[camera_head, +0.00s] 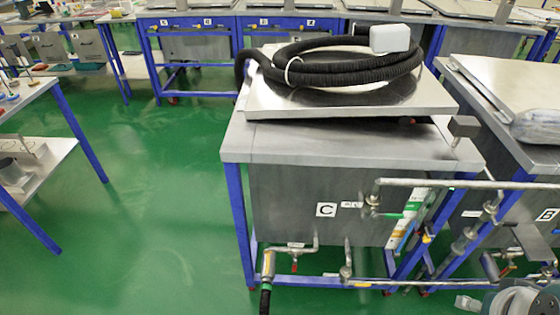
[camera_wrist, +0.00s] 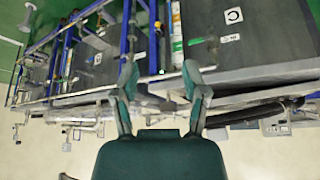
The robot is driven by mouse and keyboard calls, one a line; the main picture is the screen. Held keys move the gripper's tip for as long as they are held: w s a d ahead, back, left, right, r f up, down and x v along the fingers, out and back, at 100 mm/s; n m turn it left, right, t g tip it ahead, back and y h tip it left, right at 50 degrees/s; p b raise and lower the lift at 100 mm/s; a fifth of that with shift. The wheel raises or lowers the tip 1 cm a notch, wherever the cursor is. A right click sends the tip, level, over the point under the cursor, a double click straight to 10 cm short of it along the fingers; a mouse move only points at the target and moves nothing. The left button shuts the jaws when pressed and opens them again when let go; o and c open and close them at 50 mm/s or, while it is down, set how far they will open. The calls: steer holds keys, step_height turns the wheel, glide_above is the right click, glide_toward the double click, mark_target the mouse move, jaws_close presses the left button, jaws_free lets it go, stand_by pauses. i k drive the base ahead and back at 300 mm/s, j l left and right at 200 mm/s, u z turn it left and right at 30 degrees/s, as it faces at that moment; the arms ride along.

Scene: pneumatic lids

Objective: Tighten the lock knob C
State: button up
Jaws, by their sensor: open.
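The station marked C (camera_head: 326,210) is a grey metal tank in a blue frame. Its C label also shows, turned, in the wrist view (camera_wrist: 233,15). A grey block on a short stem (camera_head: 464,127) stands at the tank top's right corner; it may be the lock knob, but I cannot tell for sure. Beside the label, a pipe fitting (camera_head: 372,202) joins a horizontal pipe. My gripper (camera_wrist: 160,78) is open and empty in the wrist view, its two green-grey fingers apart. It touches nothing that I can see.
A coiled black hose (camera_head: 340,68) lies on the tilted metal lid (camera_head: 350,104). Pipes and small valves (camera_head: 294,258) run low along the front. Station B (camera_head: 547,214) stands close on the right. Green floor (camera_head: 150,220) is clear to the left. Part of my arm shows at bottom right.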

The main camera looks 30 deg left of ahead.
mark_target(425, 239)
steer(key=j+u, duration=0.25)
steer(key=j, duration=1.05)
steer(key=i+j, duration=0.1)
steer(key=j, duration=0.25)
steer(key=l, duration=1.8)
steer(key=i+l, duration=0.1)
steer(key=l, duration=0.25)
